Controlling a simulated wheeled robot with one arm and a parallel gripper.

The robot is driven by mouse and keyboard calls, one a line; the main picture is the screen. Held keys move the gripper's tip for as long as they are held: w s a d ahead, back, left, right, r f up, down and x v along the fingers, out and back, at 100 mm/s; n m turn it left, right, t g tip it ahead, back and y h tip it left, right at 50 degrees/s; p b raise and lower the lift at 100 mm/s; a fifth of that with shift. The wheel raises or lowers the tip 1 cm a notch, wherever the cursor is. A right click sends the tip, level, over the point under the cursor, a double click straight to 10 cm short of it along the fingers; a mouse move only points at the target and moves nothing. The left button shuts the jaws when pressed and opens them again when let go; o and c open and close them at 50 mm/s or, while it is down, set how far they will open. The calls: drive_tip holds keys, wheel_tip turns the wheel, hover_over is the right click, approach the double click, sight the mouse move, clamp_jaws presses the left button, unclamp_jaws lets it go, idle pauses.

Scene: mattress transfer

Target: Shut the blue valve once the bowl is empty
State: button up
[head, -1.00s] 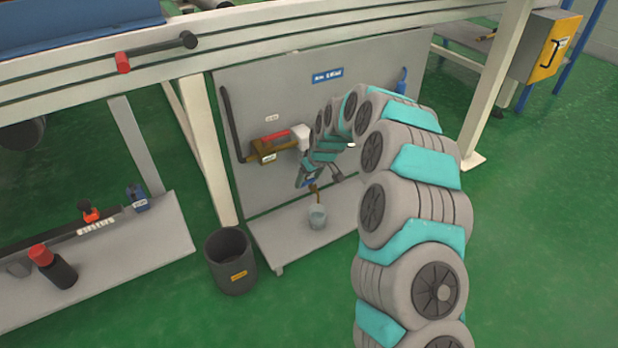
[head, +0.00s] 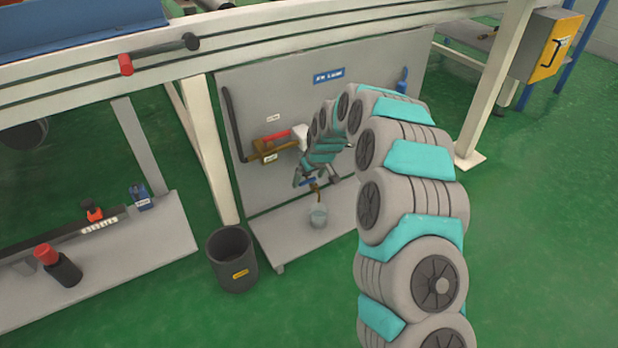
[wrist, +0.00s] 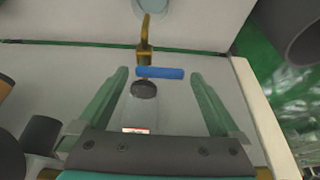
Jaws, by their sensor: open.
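The blue valve handle (wrist: 160,72) is a short bar lying crosswise to its brass tap (wrist: 145,48) in the wrist view. The clear bowl (wrist: 138,112) has a dark end cap beside the tap and a red-and-white label; it looks clear, but I cannot tell whether liquid is left. My gripper (wrist: 158,74) is open, with one finger on each side of the handle and visible gaps. In the head view my gripper (head: 318,179) is at the panel, above the small grey pail (head: 318,216). A thin brown line runs from the tap towards the pail; I cannot tell spout from liquid.
A brass valve with a red handle (head: 276,137) is left of my wrist on the grey panel (head: 290,95). A dark bin (head: 231,262) stands on the floor at the left. A white frame post (head: 207,150) is near it. Green floor is open at the right.

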drive_tip(key=shift+r, duration=0.1)
drive_tip(key=v, duration=0.7)
drive_tip(key=shift+s+r+p, duration=0.2)
drive_tip(key=shift+s+p, duration=0.05)
drive_tip(key=shift+p, duration=0.05)
drive_tip(key=shift+d, duration=0.15)
drive_tip(key=s+d+r+m+g+p, duration=0.15)
drive_tip(key=s+d+r, duration=0.25)
drive_tip(key=s+r, duration=0.45)
drive_tip(key=s+d+r+g+p, duration=0.1)
drive_tip(key=s+d+r+p, duration=0.4)
drive_tip(key=s, duration=0.6)
drive_tip(key=s+d+r+m+g, duration=0.1)
drive_tip(key=s+d+r, duration=0.1)
drive_tip(key=s, duration=0.8)
drive_tip(key=s+d+r+m+g+h+p, duration=0.1)
drive_tip(key=s+d+r+m, duration=0.1)
drive_tip(key=s, duration=0.8)
drive_tip(key=s+d+r+m+g+h+p, duration=0.1)
drive_tip(key=s+d+r, duration=0.3)
drive_tip(key=s, duration=0.6)
drive_tip(key=shift+d+m, duration=0.45)
drive_tip(key=shift+m, duration=0.1)
